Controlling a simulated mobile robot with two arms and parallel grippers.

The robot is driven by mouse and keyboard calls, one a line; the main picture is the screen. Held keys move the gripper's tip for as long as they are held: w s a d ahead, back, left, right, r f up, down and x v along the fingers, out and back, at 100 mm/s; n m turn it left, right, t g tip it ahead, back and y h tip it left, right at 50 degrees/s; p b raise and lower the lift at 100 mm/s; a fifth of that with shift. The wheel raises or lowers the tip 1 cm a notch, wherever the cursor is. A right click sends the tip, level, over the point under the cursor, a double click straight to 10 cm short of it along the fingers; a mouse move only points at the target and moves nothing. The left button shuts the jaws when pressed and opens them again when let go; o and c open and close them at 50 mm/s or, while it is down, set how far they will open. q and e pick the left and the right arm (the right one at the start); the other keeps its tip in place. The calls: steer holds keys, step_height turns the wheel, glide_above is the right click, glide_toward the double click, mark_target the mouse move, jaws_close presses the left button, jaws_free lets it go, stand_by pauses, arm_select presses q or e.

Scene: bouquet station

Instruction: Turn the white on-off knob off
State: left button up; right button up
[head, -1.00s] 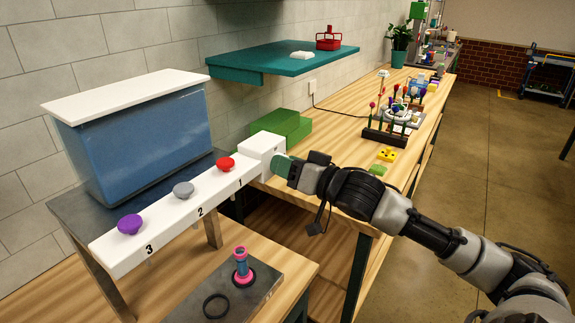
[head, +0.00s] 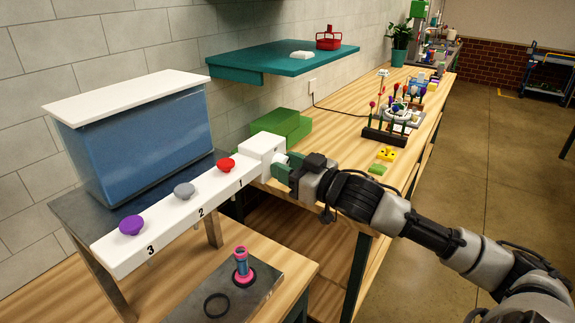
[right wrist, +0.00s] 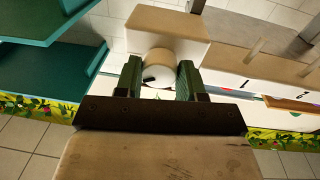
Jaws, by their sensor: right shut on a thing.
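The white on-off knob (right wrist: 158,68) sticks out of the end of the white block (head: 262,145), by number 1. A dark mark shows on its round face in the right wrist view. My right gripper (head: 284,168) has its green fingers on either side of the knob and is shut on it. In the right wrist view, the fingers (right wrist: 160,78) flank the knob. In the head view, the gripper hides most of the knob. My left gripper is not in view.
The white bar carries red (head: 226,164), grey (head: 184,190) and purple (head: 131,225) knobs beside numbers 1, 2 and 3. A blue tank (head: 140,150) stands behind it. A green block (head: 283,124) lies behind the white block. A pink-and-blue piece (head: 242,265) stands on the plate below.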

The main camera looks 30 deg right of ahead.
steer(key=n, duration=0.6)
steer(key=n+y, duration=0.1)
steer(key=n, duration=0.5)
steer(key=shift+n+y+b, duration=0.3)
steer(key=shift+b, duration=0.05)
steer(key=o, duration=0.9)
steer(key=shift+d+f, duration=0.1)
steer(key=shift+b+v, duration=0.45)
steer(key=shift+v, duration=4.9)
